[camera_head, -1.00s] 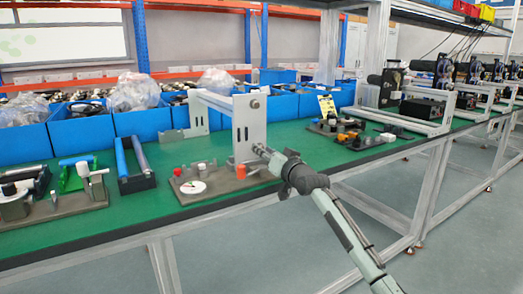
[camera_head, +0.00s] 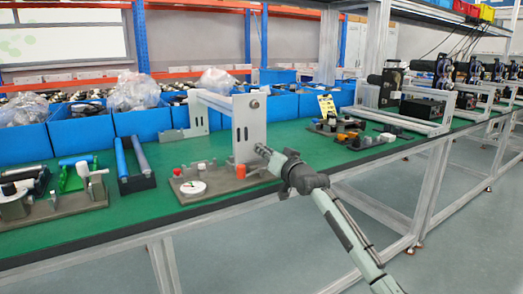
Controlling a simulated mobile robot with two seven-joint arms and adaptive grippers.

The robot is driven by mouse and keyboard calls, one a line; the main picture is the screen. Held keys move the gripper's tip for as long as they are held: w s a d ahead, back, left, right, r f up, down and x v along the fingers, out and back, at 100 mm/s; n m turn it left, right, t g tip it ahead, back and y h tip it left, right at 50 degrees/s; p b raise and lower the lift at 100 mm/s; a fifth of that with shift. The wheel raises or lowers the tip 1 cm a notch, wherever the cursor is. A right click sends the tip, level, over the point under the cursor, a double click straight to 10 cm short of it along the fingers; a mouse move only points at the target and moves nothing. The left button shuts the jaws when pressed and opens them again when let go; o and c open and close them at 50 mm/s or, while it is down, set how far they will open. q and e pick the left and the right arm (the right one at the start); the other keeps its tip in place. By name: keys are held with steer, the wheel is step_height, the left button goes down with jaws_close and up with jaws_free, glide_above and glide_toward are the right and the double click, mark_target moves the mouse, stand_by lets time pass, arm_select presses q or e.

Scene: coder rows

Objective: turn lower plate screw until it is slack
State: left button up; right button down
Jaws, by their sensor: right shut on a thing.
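A grey upright plate (camera_head: 247,126) stands on a flat base (camera_head: 215,190) near the front edge of the green bench. A round screw (camera_head: 254,104) shows high on the plate's face. My right gripper (camera_head: 265,153) reaches in from the lower right and is shut at the lower part of the plate, where the lower plate screw would be. The gripper's fingertips and wrist hide that screw. My left gripper is not in view.
On the base are a white dial (camera_head: 193,187) and an orange-red knob (camera_head: 240,171). A black stand with blue rollers (camera_head: 137,180) is to the left. Blue bins (camera_head: 140,122) line the back.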

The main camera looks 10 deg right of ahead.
steer(key=n, duration=0.3)
steer(key=shift+d, duration=0.15)
steer(key=c, duration=1.6)
jaws_free()
steer(key=shift+n, duration=0.3)
steer(key=shift+o, duration=0.2)
steer(key=shift+v, duration=2.5)
